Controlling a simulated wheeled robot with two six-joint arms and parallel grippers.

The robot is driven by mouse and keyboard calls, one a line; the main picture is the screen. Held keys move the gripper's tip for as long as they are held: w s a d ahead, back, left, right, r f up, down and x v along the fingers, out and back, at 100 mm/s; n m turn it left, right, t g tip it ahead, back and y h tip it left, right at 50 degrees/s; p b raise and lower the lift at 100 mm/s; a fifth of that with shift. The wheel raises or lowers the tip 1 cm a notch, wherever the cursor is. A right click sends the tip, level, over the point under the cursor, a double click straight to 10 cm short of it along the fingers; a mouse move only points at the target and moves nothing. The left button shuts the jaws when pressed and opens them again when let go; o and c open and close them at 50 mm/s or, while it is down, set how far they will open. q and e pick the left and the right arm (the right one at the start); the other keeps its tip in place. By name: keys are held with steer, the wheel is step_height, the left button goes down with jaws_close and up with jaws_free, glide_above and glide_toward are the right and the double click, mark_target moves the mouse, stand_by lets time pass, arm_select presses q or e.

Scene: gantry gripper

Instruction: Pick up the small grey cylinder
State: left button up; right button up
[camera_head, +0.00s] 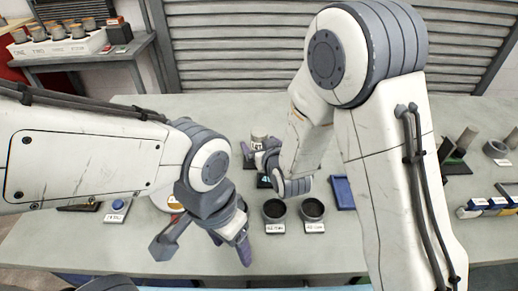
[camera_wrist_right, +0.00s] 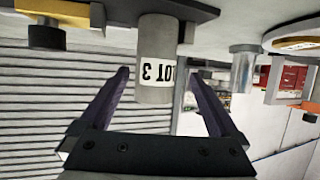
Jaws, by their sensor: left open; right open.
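A grey cylinder (camera_wrist_right: 155,80) with a white "LOT 3" label shows upside down in the right wrist view. It also stands beyond my right gripper in the head view (camera_head: 259,139), partly hidden. My right gripper (camera_wrist_right: 158,84) is open, with one dark finger on each side of the cylinder in the picture; contact cannot be told. A thinner metallic grey cylinder (camera_wrist_right: 243,68) stands apart, to the right in the wrist view. My left gripper (camera_head: 204,250) is open and empty, low over the table's front part.
Two dark round cups (camera_head: 274,211) (camera_head: 312,209) with labels sit near the table (camera_head: 60,238) front. A blue tray (camera_head: 343,193) lies to their right. A block with a blue button (camera_head: 117,205) is at left. Several parts crowd the right end. My right arm covers much of the table.

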steer(key=x, duration=0.4)
steer(key=p+x, duration=0.1)
steer(key=shift+w+d+r, duration=0.1)
steer(key=shift+w+d, duration=0.1)
steer(key=shift+w, duration=0.35)
steer(key=shift+r, duration=0.1)
jaws_close()
